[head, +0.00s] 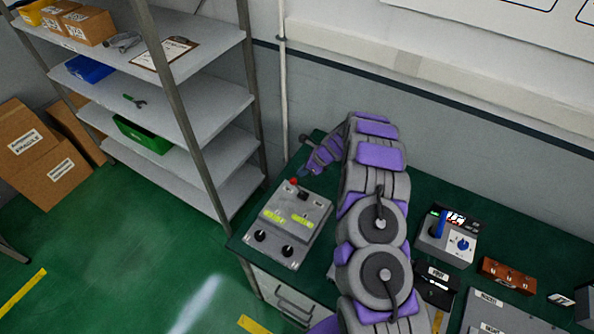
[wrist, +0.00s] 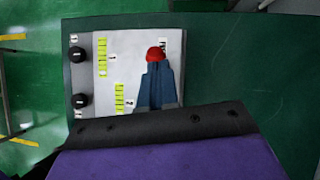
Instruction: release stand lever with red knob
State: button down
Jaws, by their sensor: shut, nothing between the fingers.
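A grey control box (head: 305,240) sits on the left end of the green bench. Its red knob (head: 293,182) is at the box's far edge. In the wrist view the red knob (wrist: 156,54) shows right at the tips of my gripper (wrist: 157,66). The blue fingers are together with nothing between them, pointing at the knob. I cannot tell whether the tips touch it. The lever's stem under the knob is hidden. In the head view my gripper (head: 305,173) is small, just right of and beyond the knob.
The box bears two black knobs (head: 260,236) and yellow-green labels (head: 302,221). A unit with a blue lever (head: 440,226) and a brown box (head: 507,275) stand farther right on the bench. Metal shelves (head: 190,110) stand at the left. A wall is behind the bench.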

notch_tip(320, 180, up, 10)
jog(key=w+b, duration=0.1)
jog(key=shift+d, duration=0.45)
jog(key=shift+w+r, duration=0.1)
jog(key=shift+w, duration=0.05)
